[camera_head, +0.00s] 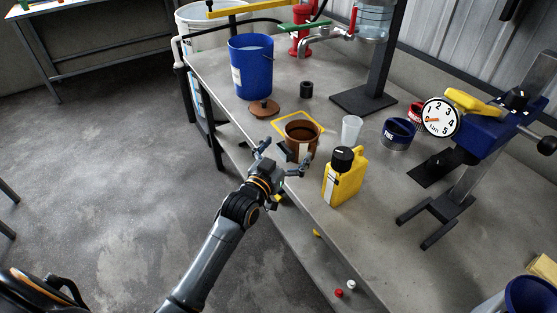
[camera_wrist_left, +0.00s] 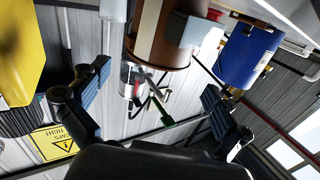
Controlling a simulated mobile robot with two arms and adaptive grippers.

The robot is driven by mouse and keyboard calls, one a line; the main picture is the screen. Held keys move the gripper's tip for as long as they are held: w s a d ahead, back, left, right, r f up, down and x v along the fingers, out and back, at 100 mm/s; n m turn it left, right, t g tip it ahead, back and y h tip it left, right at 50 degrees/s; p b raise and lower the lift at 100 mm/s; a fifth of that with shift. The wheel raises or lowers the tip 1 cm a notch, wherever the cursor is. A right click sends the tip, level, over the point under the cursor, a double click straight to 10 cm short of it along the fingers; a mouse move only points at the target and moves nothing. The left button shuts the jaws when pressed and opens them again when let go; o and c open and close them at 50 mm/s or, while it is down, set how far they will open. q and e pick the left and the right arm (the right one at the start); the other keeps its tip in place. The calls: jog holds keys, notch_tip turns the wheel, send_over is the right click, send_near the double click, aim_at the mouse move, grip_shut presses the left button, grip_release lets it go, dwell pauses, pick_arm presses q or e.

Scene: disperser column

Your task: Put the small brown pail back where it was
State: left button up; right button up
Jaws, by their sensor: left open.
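The small brown pail (camera_head: 301,134) stands upright near the bench's front edge. A yellow outlined square (camera_head: 319,121) on the bench shows behind and beside it; I cannot tell how much of the pail stands inside. My left gripper (camera_head: 283,159) is open at the pail's near side, its fingers spread and overlapping the pail's lower front in the head view. In the left wrist view the pail (camera_wrist_left: 158,45) shows tilted, beyond and between the open fingers (camera_wrist_left: 153,103), with a pale label on its side. I cannot tell whether a finger touches it. My right gripper is not in view.
A yellow jug (camera_head: 343,180) stands close to the right, and a translucent cup (camera_head: 351,130) right behind. A blue bucket (camera_head: 251,75), a brown lid (camera_head: 264,108) and a small black cylinder (camera_head: 306,89) are farther back. A clamp stand with a gauge (camera_head: 440,117) occupies the right.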

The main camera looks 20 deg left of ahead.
pick_arm(q)
jog(key=s, duration=0.6)
jog(key=shift+a, duration=0.4)
